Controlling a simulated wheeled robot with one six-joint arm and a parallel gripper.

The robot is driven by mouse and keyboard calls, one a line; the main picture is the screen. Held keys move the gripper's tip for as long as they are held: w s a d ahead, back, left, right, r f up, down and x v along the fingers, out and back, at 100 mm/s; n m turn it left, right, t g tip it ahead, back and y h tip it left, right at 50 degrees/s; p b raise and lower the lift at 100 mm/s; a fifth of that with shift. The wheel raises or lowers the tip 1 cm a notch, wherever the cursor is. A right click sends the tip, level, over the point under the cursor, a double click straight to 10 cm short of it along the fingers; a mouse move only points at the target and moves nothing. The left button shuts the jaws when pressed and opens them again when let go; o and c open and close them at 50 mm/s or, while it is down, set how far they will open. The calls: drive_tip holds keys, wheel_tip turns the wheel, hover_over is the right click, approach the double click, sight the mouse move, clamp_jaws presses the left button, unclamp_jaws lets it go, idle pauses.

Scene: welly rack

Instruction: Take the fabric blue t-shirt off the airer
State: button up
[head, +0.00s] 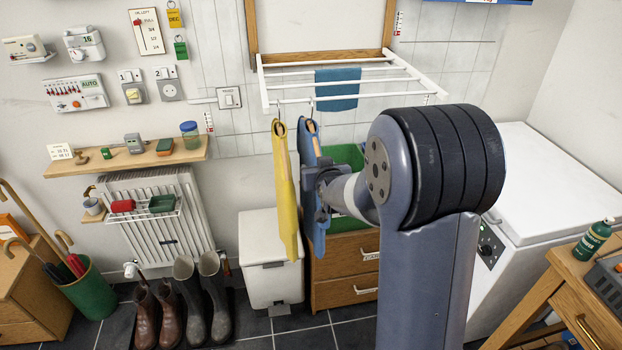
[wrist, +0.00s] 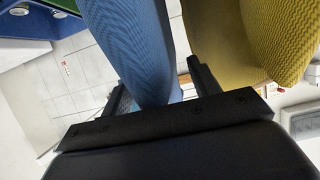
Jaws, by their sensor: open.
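The blue t-shirt (head: 308,150) hangs on a hanger from the front rail of the white wall airer (head: 345,97), seen nearly edge-on. A yellow garment (head: 286,195) hangs close to its left. My gripper (head: 322,182) is at the right side of the blue t-shirt, around mid-height, and hides part of it. In the wrist view my open gripper (wrist: 160,85) has the blue fabric (wrist: 135,45) between its two fingers. The yellow garment (wrist: 278,40) is just outside the right finger. I cannot tell whether the fingers touch the blue fabric.
A blue cloth (head: 337,88) lies over the airer rails. Below stand a green tub (head: 350,155) on a wooden drawer unit (head: 345,270) and a white pedal bin (head: 268,262). A white chest appliance (head: 560,180) is at right. Boots (head: 215,295) stand at lower left.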

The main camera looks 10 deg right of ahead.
drive_tip(key=shift+c, duration=0.6)
clamp_jaws()
